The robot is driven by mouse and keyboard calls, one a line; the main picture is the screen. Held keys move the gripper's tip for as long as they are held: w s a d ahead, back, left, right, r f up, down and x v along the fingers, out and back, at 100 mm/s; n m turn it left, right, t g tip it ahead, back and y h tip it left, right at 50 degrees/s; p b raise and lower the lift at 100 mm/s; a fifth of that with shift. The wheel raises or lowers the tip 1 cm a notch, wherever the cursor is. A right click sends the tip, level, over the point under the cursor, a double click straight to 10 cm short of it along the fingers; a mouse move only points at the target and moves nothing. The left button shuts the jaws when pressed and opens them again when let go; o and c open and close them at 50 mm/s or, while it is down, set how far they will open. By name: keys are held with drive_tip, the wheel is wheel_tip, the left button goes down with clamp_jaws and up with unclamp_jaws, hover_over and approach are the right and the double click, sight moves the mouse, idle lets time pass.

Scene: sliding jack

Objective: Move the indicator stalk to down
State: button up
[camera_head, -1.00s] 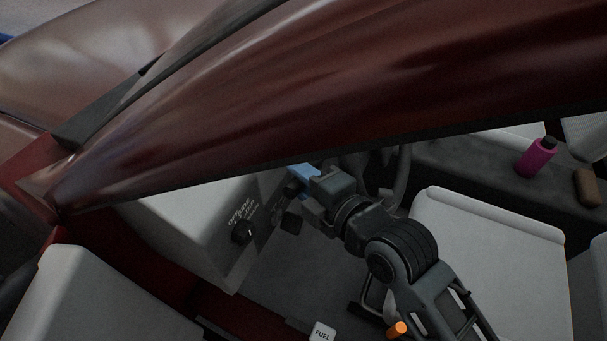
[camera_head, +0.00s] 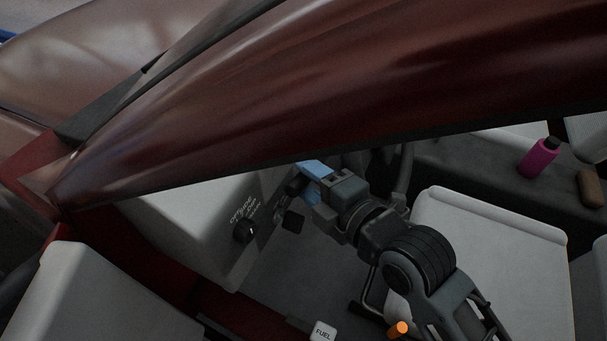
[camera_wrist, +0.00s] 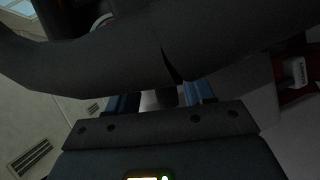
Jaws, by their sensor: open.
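My gripper (camera_head: 311,182) is inside the car beside the dashboard, its two blue fingers apart. A short dark piece (camera_head: 295,187) shows at the fingertips in the head view. It may be the indicator stalk, but I cannot be sure. In the wrist view the fingers of my gripper (camera_wrist: 160,105) show on either side of a small dark piece (camera_wrist: 166,97), partly hidden by a thick dark curved rim (camera_wrist: 100,60), which looks like the steering wheel. I cannot tell whether the fingers touch the dark piece, nor the stalk's position.
A black rotary knob (camera_head: 245,231) sits on the pale dashboard end. A dark red car frame (camera_head: 330,110) crosses above my arm. A pale seat (camera_head: 485,260) is at right. A FUEL tag (camera_head: 323,331) and an orange piece (camera_head: 398,329) are low.

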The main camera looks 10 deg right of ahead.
drive_tip(key=v, duration=0.5)
drive_tip(key=shift+s+d+r, duration=0.1)
drive_tip(key=shift+s+d, duration=0.05)
drive_tip(key=shift+s, duration=0.15)
drive_tip(key=s+d+f+m+t+h, duration=0.1)
drive_tip(key=s+d+f+m+h, duration=0.2)
drive_tip(key=s+d+m, duration=0.8)
drive_tip(key=s+d+r+m+h, duration=0.1)
drive_tip(key=s+r+m+h, duration=0.1)
drive_tip(key=s+m, duration=0.3)
drive_tip(key=s+d+r+m+h, duration=0.1)
drive_tip(key=s+m, duration=0.5)
drive_tip(key=s, duration=0.8)
drive_tip(key=shift+r+m+t+h+p, duration=0.35)
drive_tip(key=shift+r+h, duration=0.45)
drive_tip(key=shift+r, duration=0.15)
